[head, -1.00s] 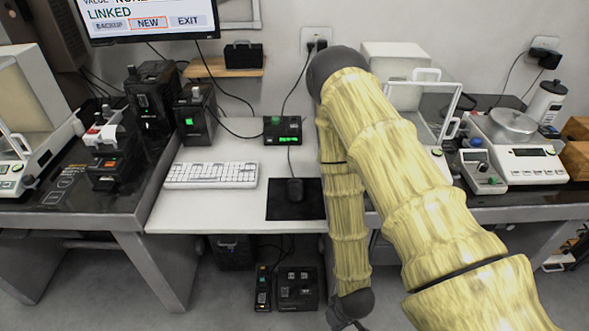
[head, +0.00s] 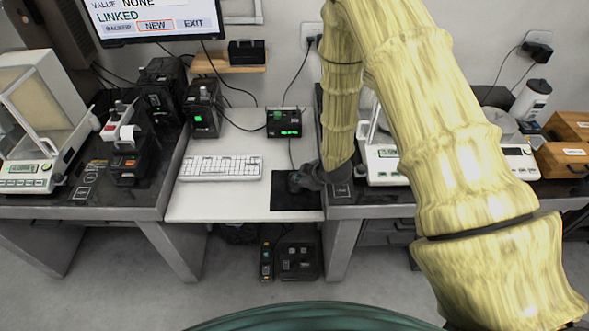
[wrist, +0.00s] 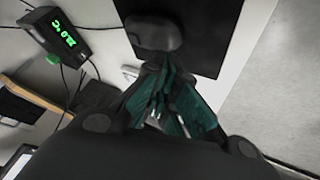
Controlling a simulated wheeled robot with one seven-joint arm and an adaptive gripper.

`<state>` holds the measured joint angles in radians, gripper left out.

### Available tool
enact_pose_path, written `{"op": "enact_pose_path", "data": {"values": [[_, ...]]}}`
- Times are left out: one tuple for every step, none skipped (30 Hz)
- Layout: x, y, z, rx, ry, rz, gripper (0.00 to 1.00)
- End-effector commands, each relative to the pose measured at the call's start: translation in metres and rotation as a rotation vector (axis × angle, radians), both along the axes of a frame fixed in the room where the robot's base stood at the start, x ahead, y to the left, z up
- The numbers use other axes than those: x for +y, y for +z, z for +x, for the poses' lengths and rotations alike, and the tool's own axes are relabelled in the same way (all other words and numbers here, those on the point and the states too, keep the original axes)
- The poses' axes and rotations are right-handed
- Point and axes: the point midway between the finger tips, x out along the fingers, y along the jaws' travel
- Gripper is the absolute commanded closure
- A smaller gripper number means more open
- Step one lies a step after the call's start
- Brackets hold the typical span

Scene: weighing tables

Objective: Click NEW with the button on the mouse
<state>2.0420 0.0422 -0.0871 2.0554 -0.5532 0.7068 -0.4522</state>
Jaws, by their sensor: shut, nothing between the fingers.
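The monitor (head: 150,38) at the upper left of the head view shows VALUE NONE, LINKED, and BACKUP, NEW and EXIT buttons. The NEW button (head: 155,26) has an orange outline. The black mouse (wrist: 153,31) lies on the black mouse pad (wrist: 200,40), just beyond my fingertips in the wrist view. My gripper (wrist: 162,75) is shut and empty, with teal finger pads, and points at the near end of the mouse. I cannot tell whether it touches. In the head view my dark gripper (head: 305,180) is over the right side of the pad (head: 292,203) and blends with the mouse.
A white keyboard (head: 220,168) lies left of the pad on the white desk. A black box with a green display (head: 284,123) stands behind it. The front left of the desk is clear.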

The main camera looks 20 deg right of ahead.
Motion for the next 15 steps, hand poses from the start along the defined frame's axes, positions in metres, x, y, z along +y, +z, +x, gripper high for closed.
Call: {"op": "enact_pose_path", "data": {"values": [[0.000, 0.014, 0.021, -0.045, 0.044, -0.018, 1.00], [0.000, 0.021, 0.030, -0.067, 0.070, -0.030, 1.00], [0.000, 0.030, 0.042, -0.094, 0.101, -0.043, 1.00], [0.000, 0.037, 0.050, -0.113, 0.123, -0.053, 1.00], [0.000, 0.042, 0.057, -0.128, 0.142, -0.062, 1.00], [0.000, 0.049, 0.064, -0.147, 0.163, -0.074, 1.00], [0.000, 0.053, 0.069, -0.159, 0.178, -0.082, 1.00], [0.000, 0.057, 0.073, -0.169, 0.189, -0.088, 1.00], [-0.001, 0.061, 0.077, -0.180, 0.200, -0.094, 1.00], [-0.001, 0.063, 0.080, -0.185, 0.207, -0.098, 1.00], [-0.001, 0.064, 0.082, -0.190, 0.214, -0.101, 1.00], [-0.001, 0.066, 0.083, -0.195, 0.219, -0.104, 1.00], [-0.001, 0.066, 0.084, -0.196, 0.222, -0.105, 1.00], [-0.001, 0.067, 0.084, -0.196, 0.222, -0.106, 1.00], [-0.001, 0.067, 0.084, -0.197, 0.223, -0.106, 1.00]]}}
